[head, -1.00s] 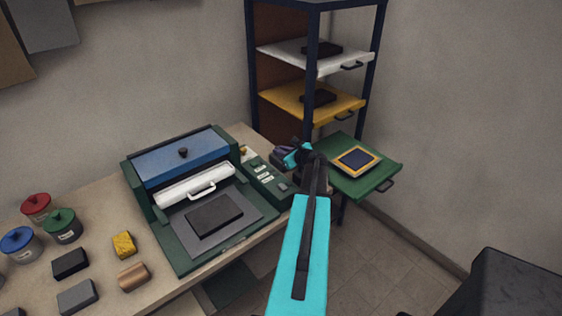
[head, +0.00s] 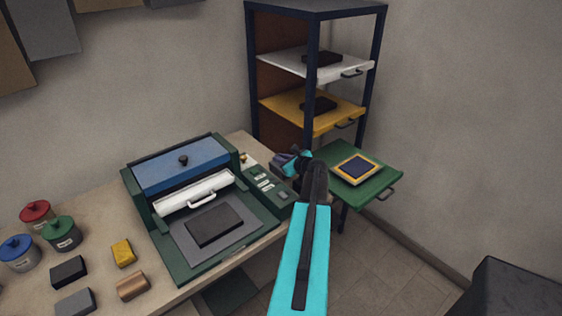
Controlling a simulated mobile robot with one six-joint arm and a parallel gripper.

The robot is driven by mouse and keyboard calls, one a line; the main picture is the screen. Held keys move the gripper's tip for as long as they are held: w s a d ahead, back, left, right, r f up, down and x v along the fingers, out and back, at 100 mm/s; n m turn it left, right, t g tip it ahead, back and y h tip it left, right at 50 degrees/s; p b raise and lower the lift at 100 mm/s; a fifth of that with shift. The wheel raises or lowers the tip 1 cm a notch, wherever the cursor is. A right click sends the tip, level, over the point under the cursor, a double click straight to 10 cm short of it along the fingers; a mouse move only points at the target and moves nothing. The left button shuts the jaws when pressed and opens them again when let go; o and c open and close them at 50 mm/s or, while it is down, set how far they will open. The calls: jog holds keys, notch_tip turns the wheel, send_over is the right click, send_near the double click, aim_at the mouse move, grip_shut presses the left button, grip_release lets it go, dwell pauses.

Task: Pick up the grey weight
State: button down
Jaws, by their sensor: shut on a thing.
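A grey block (head: 75,302) that fits the grey weight lies on the table at the lower left, partly cut off by the picture's edge. It is well apart from my gripper. My gripper (head: 284,165) is past the right end of the table, between the green press and the shelf rack. It is shut on a small dark greyish thing, largely hidden by the gripper and arm; I cannot tell what it is. A black block (head: 68,270), a yellow block (head: 123,252) and a copper-coloured block (head: 132,286) lie near the grey one.
The green press (head: 180,165) holds a dark slab (head: 214,225) on its bed. Red, blue and green lidded jars (head: 58,233) stand at the left. The rack's green tray (head: 370,195) is pulled out beside my gripper, bearing a yellow-framed dark-blue panel (head: 356,167).

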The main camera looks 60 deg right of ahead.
jog(key=shift+d+r+b, duration=0.1)
jog(key=shift+r+b, duration=1.35)
jog(key=shift+r, duration=3.6)
